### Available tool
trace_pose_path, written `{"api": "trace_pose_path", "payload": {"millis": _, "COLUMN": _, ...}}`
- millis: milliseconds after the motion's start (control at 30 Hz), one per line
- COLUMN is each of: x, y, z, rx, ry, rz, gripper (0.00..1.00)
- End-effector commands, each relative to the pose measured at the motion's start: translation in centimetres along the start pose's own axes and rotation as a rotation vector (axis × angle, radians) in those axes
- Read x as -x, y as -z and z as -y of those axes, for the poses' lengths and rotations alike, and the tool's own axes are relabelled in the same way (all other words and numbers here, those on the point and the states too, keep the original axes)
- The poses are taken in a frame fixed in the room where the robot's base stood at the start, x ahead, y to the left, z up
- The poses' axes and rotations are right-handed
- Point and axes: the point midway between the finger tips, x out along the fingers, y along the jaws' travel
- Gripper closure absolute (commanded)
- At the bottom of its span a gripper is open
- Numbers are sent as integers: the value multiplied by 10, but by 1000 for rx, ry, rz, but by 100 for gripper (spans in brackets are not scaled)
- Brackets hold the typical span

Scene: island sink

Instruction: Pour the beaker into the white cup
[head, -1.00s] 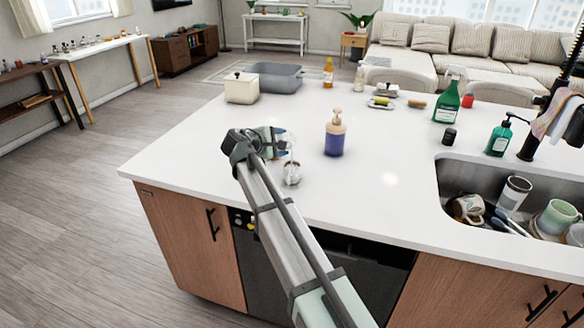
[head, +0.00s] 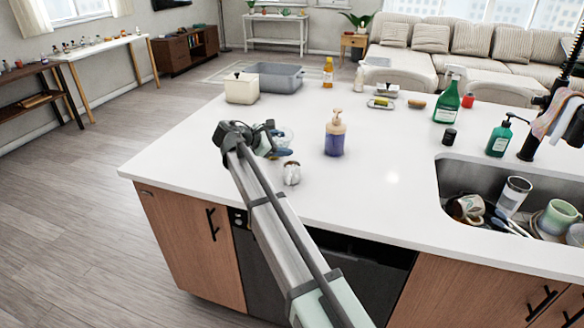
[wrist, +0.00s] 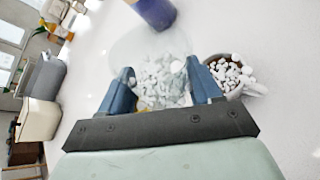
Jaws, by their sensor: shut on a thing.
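My gripper (head: 276,139) is shut on a clear beaker (head: 284,136) above the near left part of the island counter. In the wrist view the beaker (wrist: 150,47) is between the two blue fingers (wrist: 160,88), with many small white pieces in it. I cannot tell exactly how far it is tilted. The small white cup (head: 292,173) stands on the counter, just nearer and to the right of the gripper in the head view. In the wrist view the cup (wrist: 242,93) is beside the right finger, with white pieces inside and at its rim.
A soap pump bottle with purple liquid (head: 335,138) stands right of the beaker. A lidded cream box (head: 241,89) and a grey tub (head: 278,68) are behind. The sink (head: 455,180) with dishes is at right. The counter's left edge is near the arm.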

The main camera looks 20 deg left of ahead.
Motion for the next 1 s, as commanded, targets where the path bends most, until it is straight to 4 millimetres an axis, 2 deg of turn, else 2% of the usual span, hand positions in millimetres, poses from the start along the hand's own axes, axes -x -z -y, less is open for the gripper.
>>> {"api": "trace_pose_path", "payload": {"millis": 633, "x": -2, "y": -1, "z": 4, "rx": 254, "ry": 104, "rz": 77, "gripper": 73}}
{"api": "trace_pose_path", "payload": {"millis": 1000, "x": 3, "y": -12, "z": 4, "rx": 392, "ry": 160, "rz": 117, "gripper": 73}}
